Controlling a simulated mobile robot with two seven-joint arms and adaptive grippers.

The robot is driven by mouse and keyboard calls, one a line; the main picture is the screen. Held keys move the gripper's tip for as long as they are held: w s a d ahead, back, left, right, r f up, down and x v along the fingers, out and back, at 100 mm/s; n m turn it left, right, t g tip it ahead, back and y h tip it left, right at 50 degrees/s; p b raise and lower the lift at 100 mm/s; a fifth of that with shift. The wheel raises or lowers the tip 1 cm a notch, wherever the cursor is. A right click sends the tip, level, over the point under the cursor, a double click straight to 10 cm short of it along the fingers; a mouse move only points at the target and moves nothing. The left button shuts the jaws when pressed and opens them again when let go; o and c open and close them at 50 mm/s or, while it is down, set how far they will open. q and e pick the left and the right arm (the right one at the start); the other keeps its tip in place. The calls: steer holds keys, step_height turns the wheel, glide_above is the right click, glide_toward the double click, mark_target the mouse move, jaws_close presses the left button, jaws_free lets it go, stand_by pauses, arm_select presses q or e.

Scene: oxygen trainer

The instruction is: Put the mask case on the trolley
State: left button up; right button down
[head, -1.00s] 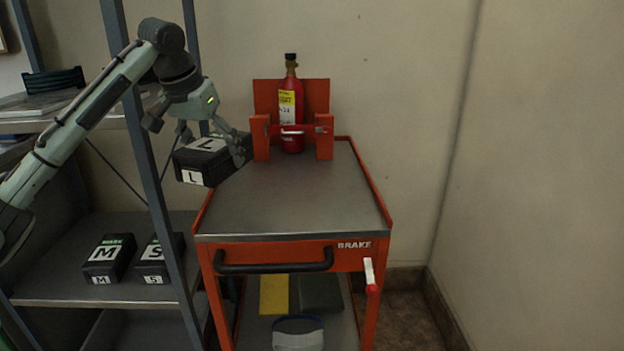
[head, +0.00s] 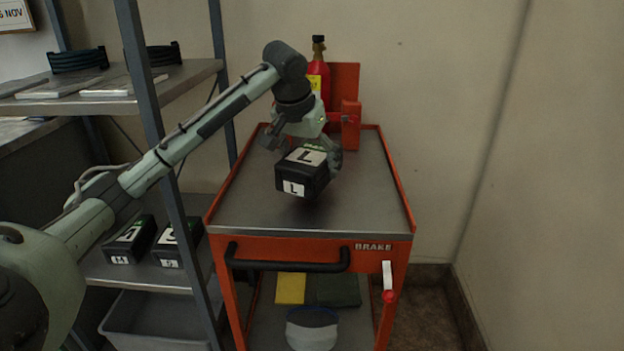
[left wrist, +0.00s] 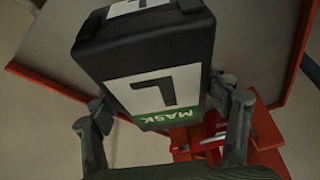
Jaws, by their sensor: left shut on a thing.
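The black mask case (head: 303,172) has white L labels and is held over the trolley's grey top (head: 240,205). My left gripper (head: 308,142) is shut on it from behind and above. In the left wrist view the case (left wrist: 150,60) sits between both fingers of the gripper (left wrist: 165,125), its green MASK strip towards them. The case looks tilted; I cannot tell for sure whether it touches the trolley top. The orange trolley (head: 300,252) has a raised rim and a black front handle. My right gripper is not in view.
A red bottle (head: 318,75) stands in an orange holder at the trolley's back, close behind my gripper. Two other black cases, M (head: 130,240) and one beside it (head: 178,243), lie on the left shelf. The trolley top's front and right are clear.

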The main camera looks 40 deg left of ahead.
mark_target(304, 172)
arm_select(q)
steer(key=shift+w+d+f, duration=0.1)
steer(key=shift+f, duration=1.95)
steer(key=o, duration=1.6)
steer(key=v, duration=1.2)
steer(key=shift+d, duration=0.1)
